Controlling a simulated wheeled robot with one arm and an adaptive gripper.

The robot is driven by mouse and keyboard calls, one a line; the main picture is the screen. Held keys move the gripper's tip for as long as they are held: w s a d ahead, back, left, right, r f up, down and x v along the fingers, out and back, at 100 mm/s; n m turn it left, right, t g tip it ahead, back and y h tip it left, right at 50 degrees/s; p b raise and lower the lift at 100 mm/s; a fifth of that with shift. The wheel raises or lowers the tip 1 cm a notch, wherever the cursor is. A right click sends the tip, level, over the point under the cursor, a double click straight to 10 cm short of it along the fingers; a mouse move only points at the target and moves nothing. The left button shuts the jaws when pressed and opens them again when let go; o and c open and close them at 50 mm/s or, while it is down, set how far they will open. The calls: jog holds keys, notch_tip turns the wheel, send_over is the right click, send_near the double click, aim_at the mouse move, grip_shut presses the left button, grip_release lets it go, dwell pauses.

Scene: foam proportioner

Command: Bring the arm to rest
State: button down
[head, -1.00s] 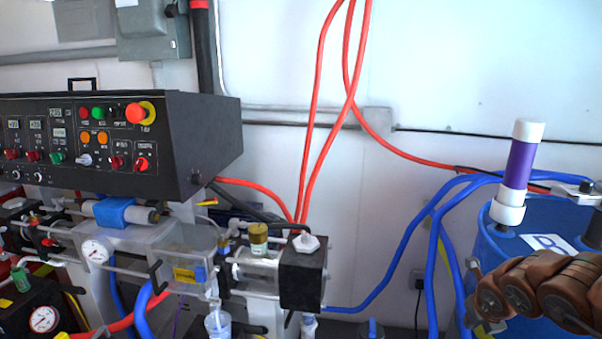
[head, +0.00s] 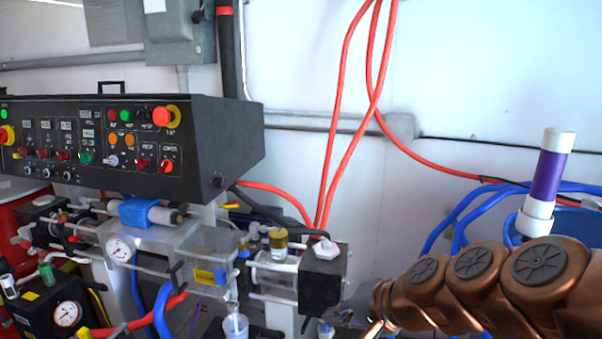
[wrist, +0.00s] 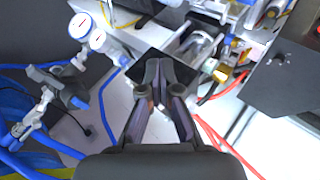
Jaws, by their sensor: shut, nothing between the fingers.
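My arm shows in copper-brown links at the lower right of the head view. Its end is cut off by the bottom edge there, so the fingers are not clear in that view. In the wrist view my gripper (wrist: 157,100) points up the picture from the bottom middle, its two dark fingers meeting at the tips. It is shut with nothing between the fingers. Behind it in that view are the machine's pipes and fittings; whether the fingertips touch any of them I cannot tell.
A black control panel (head: 112,150) stands over pumps and gauges at the left. A blue barrel (head: 513,231) with a purple and white tube (head: 546,182) is behind my arm at the right. Red hoses (head: 352,139) hang down the wall.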

jog(key=s+d+f+n+g+h, duration=0.3)
jog(key=s+f+n+g, duration=0.35)
jog(key=s, duration=0.65)
jog(key=s+d+f+g+h, duration=0.2)
jog(key=s+d+f+h, duration=0.15)
jog(key=s+d, duration=0.65)
jog(key=s+a+p+v, duration=0.1)
jog(key=s+p+v, duration=0.1)
jog(key=p+v, duration=1)
jog(key=shift+s+a+r, duration=0.25)
jog(key=shift+s+r, duration=0.15)
jog(key=shift+r, duration=0.45)
